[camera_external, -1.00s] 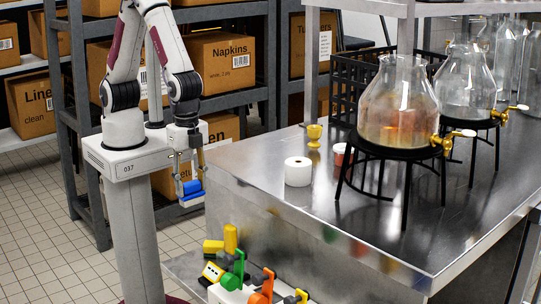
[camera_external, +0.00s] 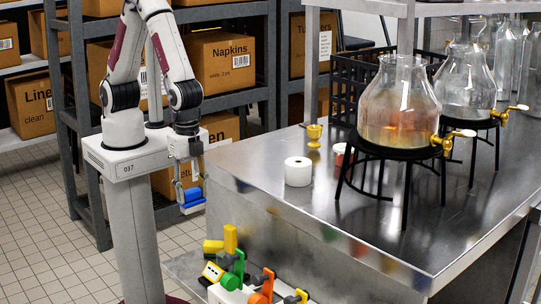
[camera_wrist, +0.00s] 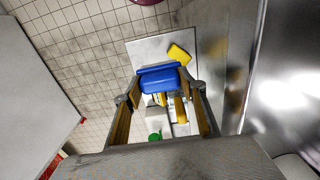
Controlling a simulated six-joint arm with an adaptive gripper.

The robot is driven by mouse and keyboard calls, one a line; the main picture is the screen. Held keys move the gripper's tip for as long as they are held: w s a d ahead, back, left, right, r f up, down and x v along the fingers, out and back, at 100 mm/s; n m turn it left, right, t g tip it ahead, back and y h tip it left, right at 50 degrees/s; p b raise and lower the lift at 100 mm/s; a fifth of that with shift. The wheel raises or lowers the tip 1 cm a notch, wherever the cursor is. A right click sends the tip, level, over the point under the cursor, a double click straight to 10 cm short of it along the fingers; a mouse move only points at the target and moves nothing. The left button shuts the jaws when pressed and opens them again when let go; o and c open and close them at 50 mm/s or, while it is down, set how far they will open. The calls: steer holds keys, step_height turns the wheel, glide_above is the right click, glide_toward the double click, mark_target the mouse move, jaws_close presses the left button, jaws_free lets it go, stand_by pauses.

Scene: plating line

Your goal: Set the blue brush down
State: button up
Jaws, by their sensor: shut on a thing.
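The blue brush (camera_external: 192,196) has a blue body with a pale underside. My gripper (camera_external: 190,187) is shut on it and holds it in the air, left of the steel table's near left corner. In the wrist view the blue brush (camera_wrist: 159,79) lies across between my gripper's fingertips (camera_wrist: 158,92), with a lower shelf well below it.
The lower steel shelf (camera_external: 185,268) carries a yellow item (camera_external: 213,246), a yellow block (camera_external: 231,238), and green (camera_external: 232,276) and orange (camera_external: 263,284) handled tools. The steel table (camera_external: 400,240) holds a white roll (camera_external: 298,171), a gold cup (camera_external: 314,135) and glass dispensers on black stands.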

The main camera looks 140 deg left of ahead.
steer(key=w+f, duration=0.6)
steer(key=w, duration=0.1)
steer(key=shift+w+a, duration=0.2)
steer(key=shift+r, duration=0.1)
step_height(320, 180, down, 6)
stand_by(0.8)
steer(key=shift+f, duration=0.25)
steer(key=shift+f, duration=1.8)
steer(key=shift+f, duration=0.1)
